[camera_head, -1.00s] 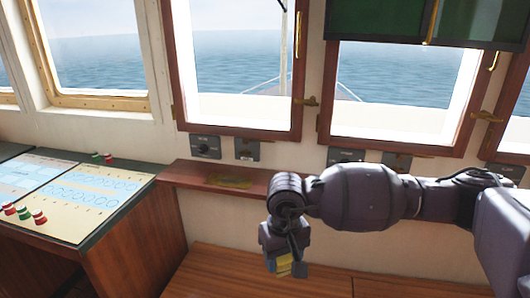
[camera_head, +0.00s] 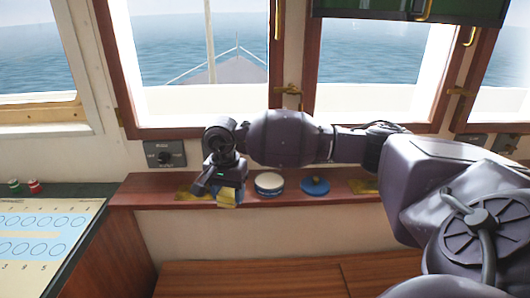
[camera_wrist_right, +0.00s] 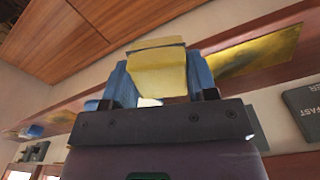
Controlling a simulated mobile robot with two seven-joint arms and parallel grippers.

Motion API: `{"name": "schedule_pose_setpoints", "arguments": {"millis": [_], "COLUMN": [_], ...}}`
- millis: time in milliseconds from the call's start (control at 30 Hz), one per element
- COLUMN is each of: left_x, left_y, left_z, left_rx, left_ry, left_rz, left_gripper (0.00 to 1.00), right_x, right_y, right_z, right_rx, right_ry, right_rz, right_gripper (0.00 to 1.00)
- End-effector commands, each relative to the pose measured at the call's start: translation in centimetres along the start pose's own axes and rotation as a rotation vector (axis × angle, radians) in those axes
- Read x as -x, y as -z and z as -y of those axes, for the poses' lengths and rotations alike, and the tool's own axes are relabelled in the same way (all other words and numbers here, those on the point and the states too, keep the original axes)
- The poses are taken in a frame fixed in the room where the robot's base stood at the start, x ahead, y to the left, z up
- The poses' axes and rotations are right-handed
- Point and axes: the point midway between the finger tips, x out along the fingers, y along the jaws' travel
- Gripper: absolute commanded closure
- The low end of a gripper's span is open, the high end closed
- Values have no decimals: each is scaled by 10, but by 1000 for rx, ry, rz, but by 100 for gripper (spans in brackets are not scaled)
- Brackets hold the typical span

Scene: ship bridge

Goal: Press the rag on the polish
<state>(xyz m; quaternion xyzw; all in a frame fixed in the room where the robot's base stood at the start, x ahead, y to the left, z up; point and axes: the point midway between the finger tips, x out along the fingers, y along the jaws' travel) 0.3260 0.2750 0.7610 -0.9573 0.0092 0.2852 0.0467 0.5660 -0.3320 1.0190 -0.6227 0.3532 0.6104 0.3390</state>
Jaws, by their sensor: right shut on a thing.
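My right gripper (camera_head: 226,190) is shut on a yellow folded rag (camera_head: 229,199). The rag also shows between the blue fingertips in the right wrist view (camera_wrist_right: 158,68). In the head view the gripper hangs at the left part of a narrow wooden shelf, just left of a round blue tin with a pale top (camera_head: 269,182), probably the polish. A gap shows between the rag and the tin; their heights are hard to compare. A flat blue disc with a knob, like a lid (camera_head: 315,186), lies right of the tin. My left gripper is not in view.
The red-brown shelf (camera_head: 145,194) runs under the windows. Brass-coloured patches (camera_head: 364,186) lie on it; one shows close to the rag in the wrist view (camera_wrist_right: 255,53). A switch box (camera_head: 165,155) is on the wall above. A console (camera_head: 45,235) stands at the left.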

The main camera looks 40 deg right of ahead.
Motion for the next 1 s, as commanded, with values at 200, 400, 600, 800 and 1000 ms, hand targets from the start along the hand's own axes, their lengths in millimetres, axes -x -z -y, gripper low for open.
{"name": "schedule_pose_setpoints", "arguments": {"millis": [200,400,600,800,1000], "left_x": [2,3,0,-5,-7], "left_y": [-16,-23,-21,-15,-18], "left_z": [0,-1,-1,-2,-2], "left_rx": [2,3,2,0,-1], "left_ry": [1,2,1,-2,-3], "left_rz": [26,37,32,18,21], "left_gripper": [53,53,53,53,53], "right_x": [16,32,39,35,21], "right_y": [83,133,153,154,154], "right_z": [-27,-52,-64,-65,-65], "right_rx": [-591,-991,-1165,-1183,-1180], "right_ry": [-8,-9,-10,-10,-12], "right_rz": [6,19,27,28,27], "right_gripper": [66,66,66,66,66]}}
